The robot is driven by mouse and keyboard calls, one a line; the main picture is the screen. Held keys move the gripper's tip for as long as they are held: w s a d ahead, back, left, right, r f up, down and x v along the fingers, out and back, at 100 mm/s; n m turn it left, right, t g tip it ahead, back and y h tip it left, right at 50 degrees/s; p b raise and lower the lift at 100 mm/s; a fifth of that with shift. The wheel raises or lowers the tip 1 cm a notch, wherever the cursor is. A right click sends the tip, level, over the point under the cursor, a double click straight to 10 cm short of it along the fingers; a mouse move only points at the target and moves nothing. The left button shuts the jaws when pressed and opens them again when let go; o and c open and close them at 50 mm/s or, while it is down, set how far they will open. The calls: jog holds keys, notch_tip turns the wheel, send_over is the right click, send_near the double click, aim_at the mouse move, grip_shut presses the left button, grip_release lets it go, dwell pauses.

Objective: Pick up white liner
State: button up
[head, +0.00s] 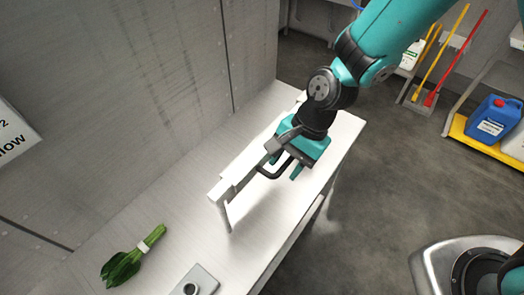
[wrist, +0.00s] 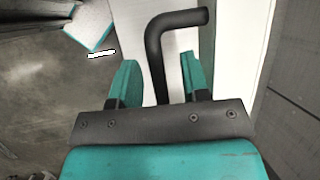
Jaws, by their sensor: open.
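My gripper (head: 284,165) is above the pale bench (head: 190,228) in the head view, pointing down. In the wrist view its two teal fingers (wrist: 160,62) are apart, with a dark bent rod showing between them. I cannot tell what the rod belongs to. A long white raised piece (head: 228,182) stands on the bench just left of my gripper. I cannot tell whether it is the white liner, and no other clear liner shows. A white strip (wrist: 240,75) runs right of the fingers in the wrist view. My gripper and arm hide part of the bench.
A bunch of dark green leaves (head: 125,266) with a white band lies on the bench at lower left. A grey metal plate (head: 203,277) with a round hole is near the front edge. A grey wall (head: 160,90) backs the bench. A blue jug (head: 494,116) stands at right.

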grip_shut()
jog(key=shift+r, duration=0.15)
